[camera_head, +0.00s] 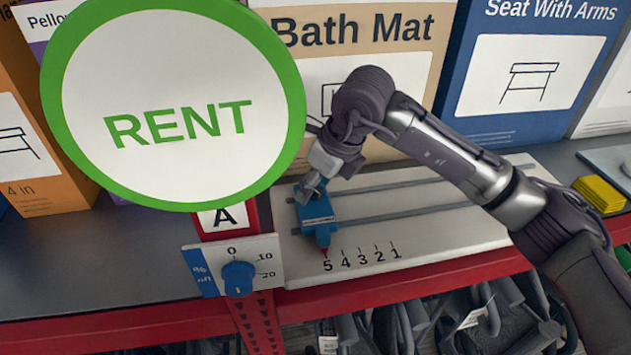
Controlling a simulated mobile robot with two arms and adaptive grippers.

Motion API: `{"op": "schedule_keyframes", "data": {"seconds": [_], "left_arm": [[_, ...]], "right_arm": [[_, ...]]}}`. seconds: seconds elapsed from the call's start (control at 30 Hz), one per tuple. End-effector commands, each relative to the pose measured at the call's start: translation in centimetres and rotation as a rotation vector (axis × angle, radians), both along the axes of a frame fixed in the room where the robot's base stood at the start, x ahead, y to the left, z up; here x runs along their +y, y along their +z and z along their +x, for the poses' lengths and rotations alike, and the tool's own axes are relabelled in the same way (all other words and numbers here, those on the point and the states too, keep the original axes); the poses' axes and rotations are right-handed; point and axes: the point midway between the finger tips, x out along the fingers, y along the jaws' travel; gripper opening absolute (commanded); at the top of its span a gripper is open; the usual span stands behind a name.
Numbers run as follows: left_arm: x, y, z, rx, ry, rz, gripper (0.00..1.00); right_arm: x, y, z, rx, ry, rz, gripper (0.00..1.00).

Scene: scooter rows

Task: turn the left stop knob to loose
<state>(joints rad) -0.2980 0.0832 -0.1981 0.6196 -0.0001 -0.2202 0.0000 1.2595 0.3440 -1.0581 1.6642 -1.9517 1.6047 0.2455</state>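A white board (455,235) with two grey rails (420,207) lies on the shelf, with the numbers 5 to 1 along its front. A blue slide block (319,216) sits at the left end of the rails. Its red pointer (324,250) is at 5. My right gripper (309,192) reaches down from behind onto the top left of the block. Its fingers are small and partly overlapped, so I cannot tell whether they are shut. I cannot make out a stop knob or a loose marking; the gripper and the round sign hide part of that area. My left gripper is not in view.
A round green-rimmed RENT sign (180,100) blocks the upper left. Below it is a blue dial (238,278) marked 0, 10, 20. Large boxes, including the Bath Mat box (400,32), stand behind. A yellow stack (599,194) lies at right. The shelf has a red front edge (400,281).

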Motion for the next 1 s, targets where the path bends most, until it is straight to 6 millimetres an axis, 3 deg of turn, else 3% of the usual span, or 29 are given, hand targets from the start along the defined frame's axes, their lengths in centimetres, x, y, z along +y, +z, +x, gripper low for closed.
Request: {"op": "schedule_keyframes", "data": {"seconds": [0.03,0.27,0.67,1.0], "left_arm": [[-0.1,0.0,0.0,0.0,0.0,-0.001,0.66],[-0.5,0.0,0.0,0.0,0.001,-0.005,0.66],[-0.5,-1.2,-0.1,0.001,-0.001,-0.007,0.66],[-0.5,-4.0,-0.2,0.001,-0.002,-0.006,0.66]], "right_arm": [[0.0,0.0,0.0,0.0,0.0,0.0,0.44],[0.0,0.1,0.0,0.0,0.0,0.0,0.06],[-0.1,-0.2,0.1,0.0,0.076,0.001,0.06],[-0.1,-0.2,0.3,-0.001,0.343,0.001,0.06]]}}
